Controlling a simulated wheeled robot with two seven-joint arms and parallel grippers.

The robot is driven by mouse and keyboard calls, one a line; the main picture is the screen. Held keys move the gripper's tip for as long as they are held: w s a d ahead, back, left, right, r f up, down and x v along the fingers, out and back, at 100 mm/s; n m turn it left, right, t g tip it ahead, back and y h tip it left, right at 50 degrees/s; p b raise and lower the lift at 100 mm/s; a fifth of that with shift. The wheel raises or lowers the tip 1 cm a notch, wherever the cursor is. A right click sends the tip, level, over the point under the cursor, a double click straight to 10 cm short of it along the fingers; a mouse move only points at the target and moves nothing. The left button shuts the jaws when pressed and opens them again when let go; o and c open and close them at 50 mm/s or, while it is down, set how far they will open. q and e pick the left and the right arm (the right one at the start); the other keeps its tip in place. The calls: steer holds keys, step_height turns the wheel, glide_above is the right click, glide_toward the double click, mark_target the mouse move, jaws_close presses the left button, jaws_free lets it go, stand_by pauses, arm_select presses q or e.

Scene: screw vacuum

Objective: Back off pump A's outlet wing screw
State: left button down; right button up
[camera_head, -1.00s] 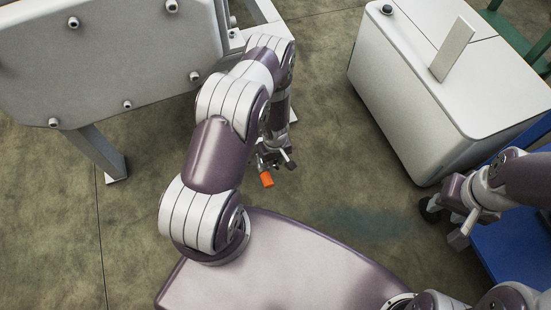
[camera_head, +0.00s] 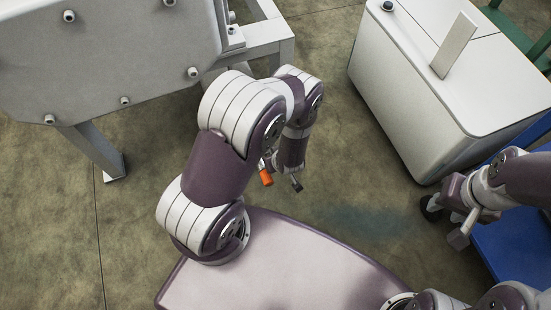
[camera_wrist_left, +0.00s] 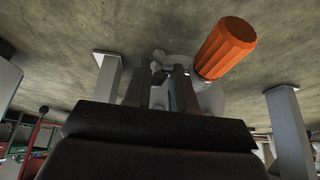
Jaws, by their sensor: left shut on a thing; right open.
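My left gripper (camera_wrist_left: 165,72) is shut, with its fingertips on a small grey metal part beside a ribbed orange handle (camera_wrist_left: 226,48). The fingers partly hide how the two join. In the head view the orange handle (camera_head: 266,178) shows just left of my left wrist, and the arm hides most of the gripper. My right gripper (camera_head: 453,216) is open and empty at the right, in front of the blue base. I cannot make out pump A's outlet wing screw for certain.
A large pale panel with round studs (camera_head: 110,55) stands on a grey frame (camera_head: 100,160) at upper left. A white cabinet (camera_head: 410,100) with an upright plate stands at upper right, beside a blue base (camera_head: 515,235). Open floor (camera_head: 350,190) lies between.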

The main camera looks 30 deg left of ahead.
arm_select(q)
steer(key=shift+w+d+r, duration=0.15)
steer(key=shift+w+r, duration=0.05)
steer(key=shift+w, duration=0.4)
steer(key=c, duration=1.1)
jaws_free()
steer(key=shift+s, duration=0.1)
steer(key=shift+s+f, duration=0.1)
steer(key=shift+s, duration=0.1)
steer(key=p+v, duration=0.7)
steer(key=v, duration=0.5)
steer(key=shift+s+d+r, duration=0.1)
steer(key=shift+s+r, duration=0.1)
steer(key=shift+r, duration=0.1)
